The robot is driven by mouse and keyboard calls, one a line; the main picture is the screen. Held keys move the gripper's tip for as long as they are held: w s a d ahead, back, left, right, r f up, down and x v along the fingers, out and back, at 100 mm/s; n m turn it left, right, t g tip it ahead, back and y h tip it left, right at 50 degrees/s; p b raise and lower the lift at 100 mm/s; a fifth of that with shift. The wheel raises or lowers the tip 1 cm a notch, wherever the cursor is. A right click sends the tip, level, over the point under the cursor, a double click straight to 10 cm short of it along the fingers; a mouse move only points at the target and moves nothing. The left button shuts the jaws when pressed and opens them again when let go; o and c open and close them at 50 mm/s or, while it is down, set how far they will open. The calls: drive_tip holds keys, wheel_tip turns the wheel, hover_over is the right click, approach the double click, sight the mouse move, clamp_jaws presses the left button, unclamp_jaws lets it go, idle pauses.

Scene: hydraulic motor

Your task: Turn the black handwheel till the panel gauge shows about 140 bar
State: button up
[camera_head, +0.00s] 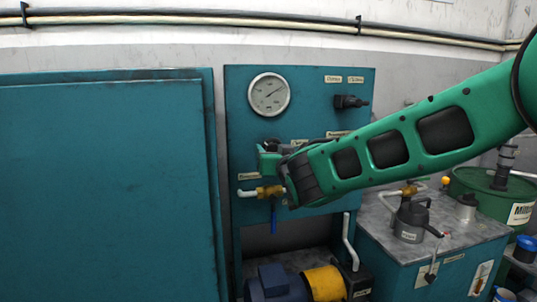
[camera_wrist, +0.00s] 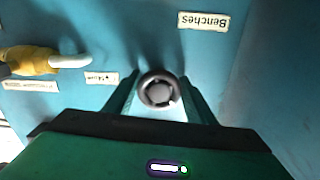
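The black handwheel (camera_wrist: 160,92) shows face-on in the wrist view as a dark ring with a paler hub, on the teal panel (camera_wrist: 120,30). My gripper (camera_wrist: 161,80) has one finger on each side of it. Whether the fingers touch the rim cannot be made out. In the head view my gripper (camera_head: 268,160) is at the panel, below the gauge, and my arm hides most of that area. The round white panel gauge (camera_head: 268,94) has its dark needle pointing right and slightly up. Its numbers are too small to read.
A brass valve (camera_head: 268,191) with a blue lever and white pipe sits just below my gripper. A black fitting (camera_head: 350,101) projects at the panel's upper right. A motor with a yellow coupling (camera_head: 324,283) stands below. A teal cabinet (camera_head: 105,190) fills the left.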

drive_tip(key=shift+n, duration=0.5)
drive_tip(key=o, duration=1)
drive_tip(key=shift+o, duration=0.2)
drive_tip(key=v, duration=1)
drive_tip(key=shift+s+d, duration=0.2)
drive_tip(key=shift+s, duration=0.15)
